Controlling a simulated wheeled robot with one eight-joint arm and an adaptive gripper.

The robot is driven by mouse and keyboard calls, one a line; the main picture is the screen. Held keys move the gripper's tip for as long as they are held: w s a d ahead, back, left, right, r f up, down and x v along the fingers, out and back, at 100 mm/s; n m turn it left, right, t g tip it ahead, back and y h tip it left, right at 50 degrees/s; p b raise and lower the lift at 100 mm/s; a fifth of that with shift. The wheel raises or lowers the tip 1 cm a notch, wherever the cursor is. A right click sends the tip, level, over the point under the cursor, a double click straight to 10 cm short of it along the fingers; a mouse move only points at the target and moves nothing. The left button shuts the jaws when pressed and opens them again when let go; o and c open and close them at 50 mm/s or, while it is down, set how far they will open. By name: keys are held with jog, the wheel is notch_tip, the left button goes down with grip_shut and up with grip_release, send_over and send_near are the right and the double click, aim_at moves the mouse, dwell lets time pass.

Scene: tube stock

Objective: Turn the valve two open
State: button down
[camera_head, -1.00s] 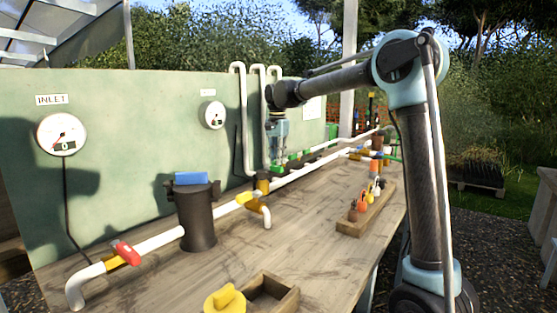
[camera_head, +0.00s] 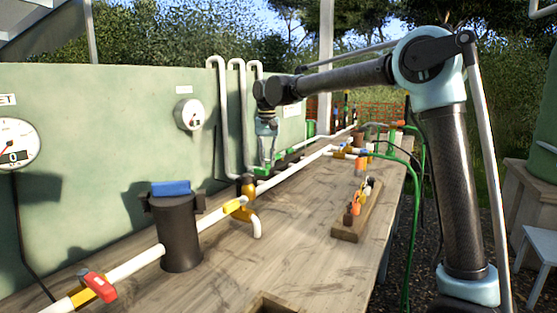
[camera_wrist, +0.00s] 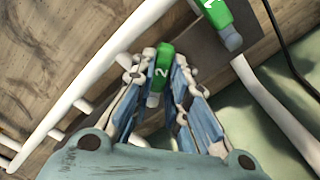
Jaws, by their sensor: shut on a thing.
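Valve two is a green handle marked "2" (camera_wrist: 163,74) in the wrist view. My gripper (camera_wrist: 164,57) has its two fingers on either side of that handle and is shut on it. In the head view my gripper (camera_head: 267,160) points down at the row of green valves by the back wall, at the foot of the thin white pipes. The valve body under the handle is mostly hidden by the fingers.
A green handle marked "1" (camera_wrist: 214,12) is close by in the wrist view. A long white pipe (camera_head: 290,178) runs along the bench (camera_head: 300,215). A black filter housing (camera_head: 180,235), a red-handled valve (camera_head: 98,286) and a wooden tool rack (camera_head: 345,232) stand nearer.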

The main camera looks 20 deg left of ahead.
jog(key=w+d+n, duration=0.1)
jog(key=n, duration=0.2)
jog(key=w+n, duration=0.1)
jog(key=n, duration=0.3)
jog(key=w+d+n, duration=0.1)
jog(key=n, duration=0.3)
jog(key=shift+w+d, duration=0.2)
jog(key=shift+d, duration=0.15)
jog(key=shift+w, duration=0.1)
jog(key=c, duration=1.6)
grip_release()
jog(key=shift+o, duration=0.2)
notch_tip(320, 180, up, 12)
